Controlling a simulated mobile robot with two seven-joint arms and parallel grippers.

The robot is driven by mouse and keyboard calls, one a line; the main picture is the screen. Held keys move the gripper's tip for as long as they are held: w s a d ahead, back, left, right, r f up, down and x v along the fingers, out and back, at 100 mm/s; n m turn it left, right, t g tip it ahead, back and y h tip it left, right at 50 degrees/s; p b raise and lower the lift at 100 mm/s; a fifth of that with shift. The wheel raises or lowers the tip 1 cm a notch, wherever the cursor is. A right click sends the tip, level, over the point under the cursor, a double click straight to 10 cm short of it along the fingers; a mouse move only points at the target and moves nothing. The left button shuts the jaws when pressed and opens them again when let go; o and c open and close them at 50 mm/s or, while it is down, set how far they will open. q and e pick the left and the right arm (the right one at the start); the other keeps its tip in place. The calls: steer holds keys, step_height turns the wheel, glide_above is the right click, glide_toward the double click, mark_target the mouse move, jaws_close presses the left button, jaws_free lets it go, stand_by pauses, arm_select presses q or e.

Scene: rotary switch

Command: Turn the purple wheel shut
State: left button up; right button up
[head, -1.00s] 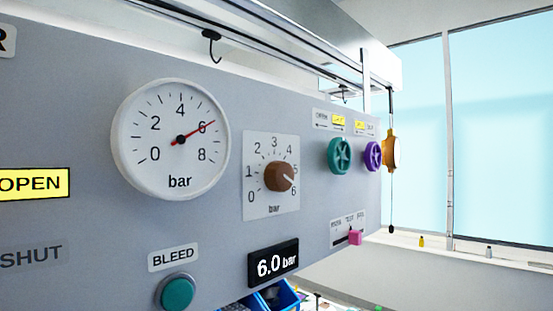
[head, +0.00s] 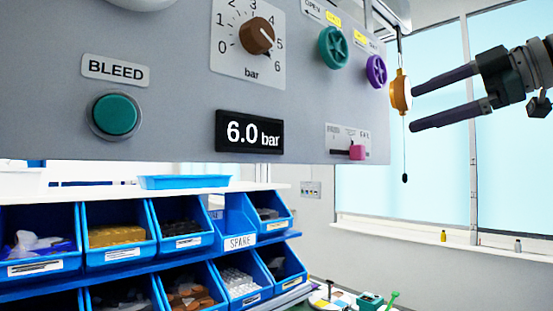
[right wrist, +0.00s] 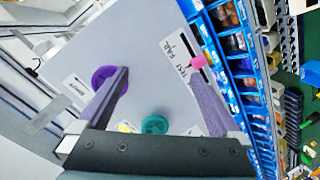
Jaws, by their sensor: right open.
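The purple wheel (head: 376,71) is mounted near the right end of the grey panel, right of a green wheel (head: 333,47). The label above the purple wheel has its left half lit yellow; its right half is white. My right gripper (head: 415,107) is open and empty, right of the purple wheel, with its fingers pointing left. In the right wrist view the purple wheel (right wrist: 101,76) is partly hidden behind one finger; I cannot tell that they touch. The green wheel (right wrist: 154,125) shows between the finger bases. My left gripper is in neither view.
A pink slider (head: 357,152) sits below the wheels. A brown knob (head: 257,36) and green BLEED button (head: 115,115) are further left. Blue bins (head: 118,232) stand below.

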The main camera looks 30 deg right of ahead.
steer(key=n+t, duration=0.1)
steer(key=t, duration=0.1)
glide_toward(380, 71)
steer(key=shift+y, duration=0.3)
steer(key=p+x, duration=0.2)
steer(key=p, duration=0.2)
steer(key=p+x, duration=0.5)
steer(key=p, duration=0.2)
steer(key=shift+w+d+r+p, duration=0.15)
steer(key=shift+w+r+p, duration=0.15)
steer(key=shift+w, duration=0.1)
steer(key=shift+w+f+p, duration=0.2)
steer(key=shift+w+p, duration=0.2)
steer(key=shift+w, duration=0.05)
steer(key=shift+w+f, duration=0.1)
steer(key=shift+f, duration=0.05)
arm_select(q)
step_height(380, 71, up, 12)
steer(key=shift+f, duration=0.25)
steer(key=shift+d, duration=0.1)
arm_select(e)
steer(key=c, duration=1.2)
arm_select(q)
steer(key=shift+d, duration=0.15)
arm_select(e)
steer(key=shift+c, duration=0.2)
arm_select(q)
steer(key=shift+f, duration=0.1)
